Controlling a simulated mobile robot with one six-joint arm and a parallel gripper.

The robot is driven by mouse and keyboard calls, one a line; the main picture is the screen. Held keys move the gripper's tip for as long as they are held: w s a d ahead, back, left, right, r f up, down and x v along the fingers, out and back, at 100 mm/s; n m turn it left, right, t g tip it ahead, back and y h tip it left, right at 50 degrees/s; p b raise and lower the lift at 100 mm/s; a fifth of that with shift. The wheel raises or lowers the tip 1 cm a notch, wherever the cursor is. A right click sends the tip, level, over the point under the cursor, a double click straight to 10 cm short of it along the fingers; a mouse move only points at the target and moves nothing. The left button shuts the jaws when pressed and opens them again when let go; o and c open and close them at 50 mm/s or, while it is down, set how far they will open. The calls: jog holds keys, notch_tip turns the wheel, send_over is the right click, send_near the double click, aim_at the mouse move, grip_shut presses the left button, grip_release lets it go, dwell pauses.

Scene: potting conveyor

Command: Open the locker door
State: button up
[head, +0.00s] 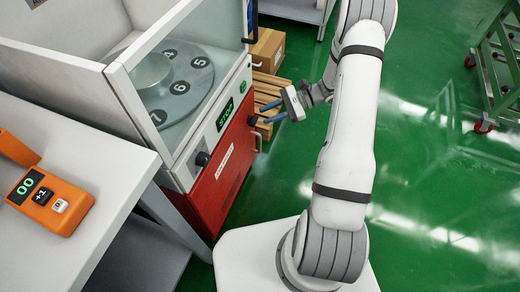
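A red cabinet front (222,176) with a white label strip sits below the glass-walled machine; it is the only door-like panel in view, and I cannot tell if it is the locker door. It looks shut.
An orange counter device (50,200) lies on the white table (110,190). A cardboard box (267,50) stands behind.

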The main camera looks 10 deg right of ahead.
jog(key=w+d+f+m+t+y+b, duration=0.15)
jog(key=f+m+t+b, duration=0.25)
jog(key=f, duration=0.8)
jog(key=w+d+f+m+t+y+b, duration=0.1)
jog(key=d+f+m+t+b, duration=0.25)
jog(key=f, duration=0.75)
jog(key=b, duration=0.2)
send_over(260, 152)
jog(key=shift+w+f+g, duration=0.15)
jog(key=shift+w+g, duration=0.1)
jog(key=shift+w, duration=0.1)
jog(key=shift+d, duration=0.1)
grip_shut()
